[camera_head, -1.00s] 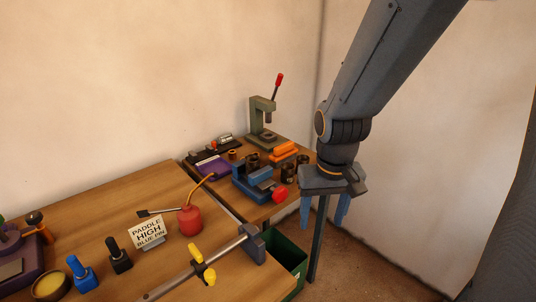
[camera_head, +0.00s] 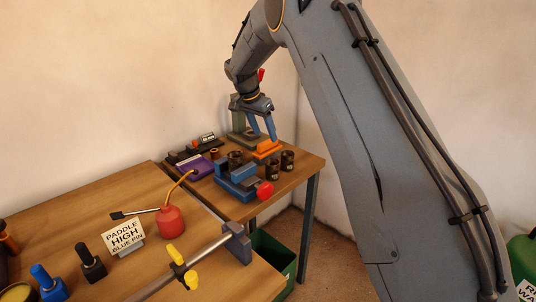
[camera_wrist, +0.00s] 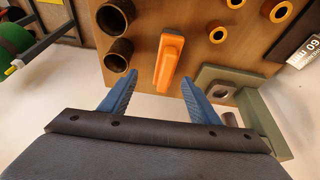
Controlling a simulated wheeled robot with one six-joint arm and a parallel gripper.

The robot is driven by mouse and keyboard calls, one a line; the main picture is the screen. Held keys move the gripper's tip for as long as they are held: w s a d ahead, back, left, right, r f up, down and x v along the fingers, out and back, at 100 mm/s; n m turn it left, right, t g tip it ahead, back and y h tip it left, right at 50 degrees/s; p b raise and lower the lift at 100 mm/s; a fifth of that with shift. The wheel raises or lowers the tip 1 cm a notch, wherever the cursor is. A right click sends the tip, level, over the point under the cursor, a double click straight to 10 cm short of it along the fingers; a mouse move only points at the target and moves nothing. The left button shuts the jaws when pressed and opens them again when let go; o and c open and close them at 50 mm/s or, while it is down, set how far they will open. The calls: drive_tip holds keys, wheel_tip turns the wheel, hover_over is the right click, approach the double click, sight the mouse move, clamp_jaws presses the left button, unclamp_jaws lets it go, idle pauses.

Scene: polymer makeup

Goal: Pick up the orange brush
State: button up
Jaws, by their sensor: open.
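The orange brush (camera_head: 266,149) lies on the far small table, at its back near the green press. In the wrist view the orange brush (camera_wrist: 169,62) is a flat block with a raised handle, between and beyond my fingertips. My gripper (camera_head: 262,127) is just above it with its blue fingers pointing down. In the wrist view my gripper (camera_wrist: 158,85) is open and its fingers stand apart with nothing between the tips. I cannot tell the exact height gap to the brush.
Dark cylinders (camera_head: 287,160) stand beside the brush. The green press (camera_wrist: 222,92) is close on the other side. A blue vise (camera_head: 237,180) with a red knob is in front. Orange rings (camera_wrist: 277,12) lie nearby. A red oil can (camera_head: 171,222) stands on the nearer table.

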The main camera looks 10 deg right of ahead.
sight(267, 141)
drive_tip(key=shift+w+f, duration=0.1)
drive_tip(key=shift+w, duration=0.3)
drive_tip(key=shift+w+d+f, duration=0.1)
drive_tip(key=shift+w+f, duration=0.05)
drive_tip(key=shift+f, duration=0.1)
drive_tip(key=shift+p+x, duration=1.4)
drive_tip(key=shift+x, duration=2.15)
drive_tip(key=shift+w, duration=0.15)
drive_tip(key=c, duration=1.2)
drive_tip(key=shift+r, duration=0.1)
wheel_tip(267, 141, up, 18)
drive_tip(key=b, duration=0.4)
drive_tip(key=shift+b, duration=0.35)
